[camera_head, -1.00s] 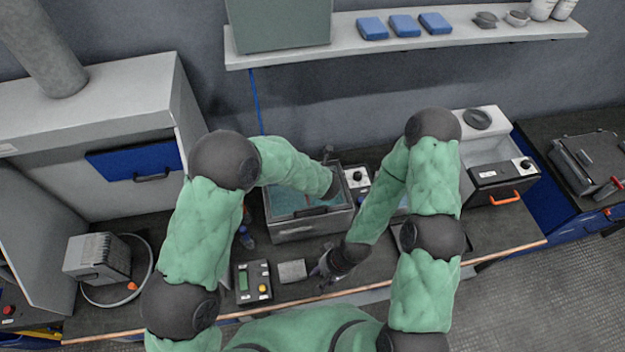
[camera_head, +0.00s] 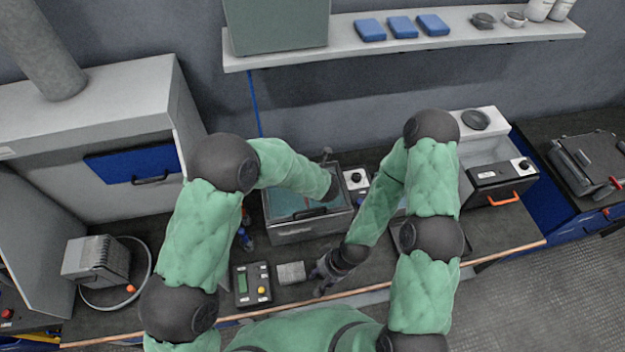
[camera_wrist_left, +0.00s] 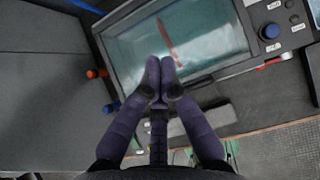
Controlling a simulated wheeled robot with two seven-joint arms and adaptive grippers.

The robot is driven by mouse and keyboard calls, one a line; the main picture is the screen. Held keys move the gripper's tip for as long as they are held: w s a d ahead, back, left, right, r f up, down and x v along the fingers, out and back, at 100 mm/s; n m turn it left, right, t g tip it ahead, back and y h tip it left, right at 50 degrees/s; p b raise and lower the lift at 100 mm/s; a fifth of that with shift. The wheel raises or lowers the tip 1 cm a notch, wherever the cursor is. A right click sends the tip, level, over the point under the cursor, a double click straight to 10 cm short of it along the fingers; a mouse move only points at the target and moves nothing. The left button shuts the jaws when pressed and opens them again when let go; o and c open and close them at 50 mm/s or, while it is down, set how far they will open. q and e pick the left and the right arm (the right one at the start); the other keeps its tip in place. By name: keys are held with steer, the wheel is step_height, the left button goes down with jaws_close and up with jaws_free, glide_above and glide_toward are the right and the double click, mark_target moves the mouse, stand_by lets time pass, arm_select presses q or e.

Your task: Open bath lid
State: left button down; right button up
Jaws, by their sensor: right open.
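The bath (camera_head: 308,232) is a grey metal box on the bench, with teal inside its rim and a dark handle (camera_head: 310,213) on its front side. In the left wrist view the bath (camera_wrist_left: 112,48) shows a teal, glassy top with a red strip; it looks covered, the lid down. My left gripper (camera_wrist_left: 160,68) is over the bath's front edge, its two fingers together; whether the handle is between them is hidden. My right gripper (camera_head: 325,272) is open and empty, low over the bench in front of the bath.
A control box (camera_head: 252,284) and a small grey block (camera_head: 291,272) lie at the bench front. A machine with an orange handle (camera_head: 503,198) is further right. A coiled hose (camera_head: 148,265) lies at left.

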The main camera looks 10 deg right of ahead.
arm_select(q)
steer(key=v, duration=1.2)
stand_by(0.3)
